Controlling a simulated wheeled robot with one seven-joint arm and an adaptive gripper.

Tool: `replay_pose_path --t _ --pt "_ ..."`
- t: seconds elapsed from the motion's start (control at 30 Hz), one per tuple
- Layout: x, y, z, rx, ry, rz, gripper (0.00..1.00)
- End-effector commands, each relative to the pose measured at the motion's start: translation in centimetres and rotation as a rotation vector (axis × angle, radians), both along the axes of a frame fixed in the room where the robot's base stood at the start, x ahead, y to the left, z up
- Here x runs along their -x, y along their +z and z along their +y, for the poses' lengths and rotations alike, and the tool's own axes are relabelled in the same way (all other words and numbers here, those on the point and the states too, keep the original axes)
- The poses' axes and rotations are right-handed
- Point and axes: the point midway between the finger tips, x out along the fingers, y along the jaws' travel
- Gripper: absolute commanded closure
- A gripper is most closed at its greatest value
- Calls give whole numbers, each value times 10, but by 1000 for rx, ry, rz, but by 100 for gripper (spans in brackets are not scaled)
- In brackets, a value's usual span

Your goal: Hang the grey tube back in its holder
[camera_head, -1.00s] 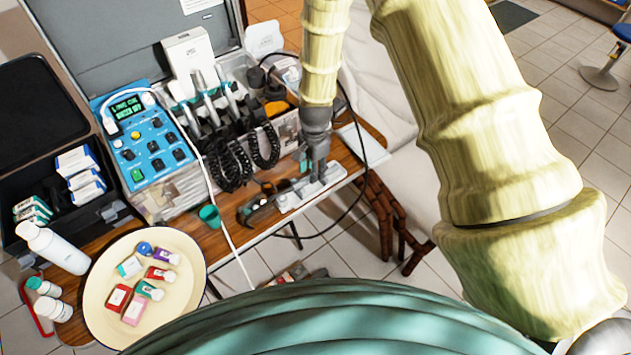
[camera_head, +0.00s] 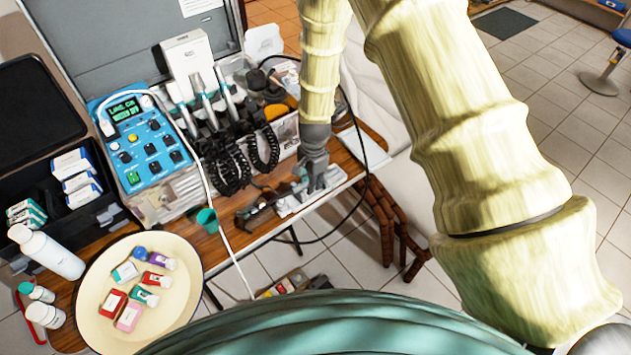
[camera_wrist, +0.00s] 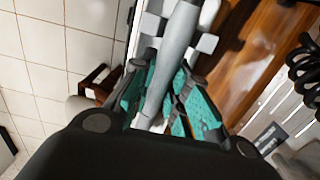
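The grey tube (camera_wrist: 172,62) runs between my gripper's teal-padded fingers in the wrist view, slanting from the top down toward the palm. My gripper (camera_wrist: 165,75) has a finger on each side of the tube; whether the pads press on it is unclear. In the head view, my gripper (camera_head: 316,178) points down at the pale, block-like holder (camera_head: 290,204) on the table's near right edge. The holder also shows behind the tube in the wrist view (camera_wrist: 207,43). The tube is too small and covered to make out in the head view.
Corded handpieces (camera_head: 215,105) stand left of my arm, beside a blue control unit (camera_head: 145,145). A dark object (camera_head: 258,208) and green cup (camera_head: 207,219) lie left of the holder. A round tray (camera_head: 185,290) stands front left.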

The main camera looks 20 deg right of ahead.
Motion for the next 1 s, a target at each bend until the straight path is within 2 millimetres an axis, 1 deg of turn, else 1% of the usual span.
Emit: replay_pose_path --t 0.27,1.0 --pt "0 3 0 0 0 0 100" --pt "0 42 0 0 1 0 100"
